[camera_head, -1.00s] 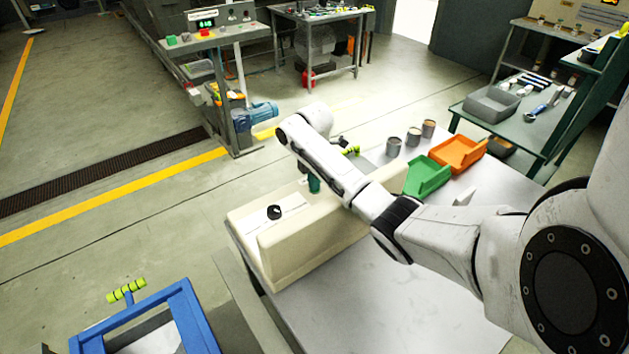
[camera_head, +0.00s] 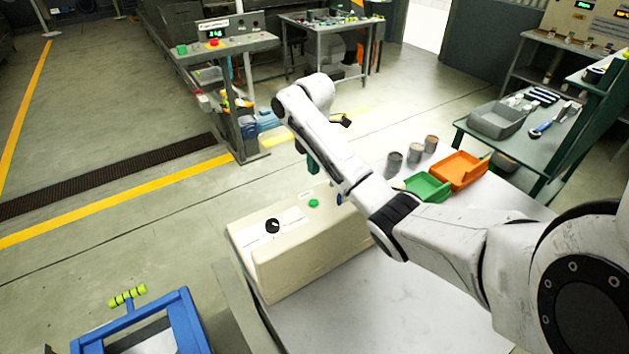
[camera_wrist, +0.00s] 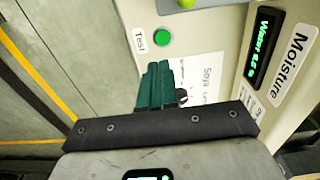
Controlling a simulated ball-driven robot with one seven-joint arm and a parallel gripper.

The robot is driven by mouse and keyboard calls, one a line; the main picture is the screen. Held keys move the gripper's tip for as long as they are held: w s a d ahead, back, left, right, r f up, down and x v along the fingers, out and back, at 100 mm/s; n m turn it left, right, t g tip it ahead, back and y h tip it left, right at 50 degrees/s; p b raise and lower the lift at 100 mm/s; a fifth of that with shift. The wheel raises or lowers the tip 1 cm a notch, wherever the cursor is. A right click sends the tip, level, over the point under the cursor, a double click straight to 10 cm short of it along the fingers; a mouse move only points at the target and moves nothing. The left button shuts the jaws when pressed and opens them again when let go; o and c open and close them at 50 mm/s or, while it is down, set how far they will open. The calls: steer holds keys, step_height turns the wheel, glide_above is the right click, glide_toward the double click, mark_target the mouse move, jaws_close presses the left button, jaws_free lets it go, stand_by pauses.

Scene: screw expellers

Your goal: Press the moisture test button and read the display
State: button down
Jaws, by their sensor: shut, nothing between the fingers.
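The cream moisture meter (camera_head: 315,250) stands on the white table, with a black knob (camera_head: 273,226) and a green button (camera_head: 313,203) on top. In the wrist view the green button (camera_wrist: 162,38) sits beside a "Test" label, uncovered. The meter's display (camera_wrist: 263,47) is lit beside the word "Moisture". Its green text reads "Water" and a figure that looks like 6.5, too small to be certain. My gripper (camera_head: 313,165) has dark green fingers, also in the wrist view (camera_wrist: 158,68). They are shut and empty, above the meter and apart from the button.
Several grey cans (camera_head: 413,162), a green bin (camera_head: 428,187) and an orange bin (camera_head: 460,170) stand at the table's far end. A blue frame (camera_head: 185,315) is at lower left. The near table top is clear.

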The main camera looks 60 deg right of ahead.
steer(key=shift+w+r+p, duration=0.1)
steer(key=shift+r+p, duration=0.2)
steer(key=shift+r, duration=0.8)
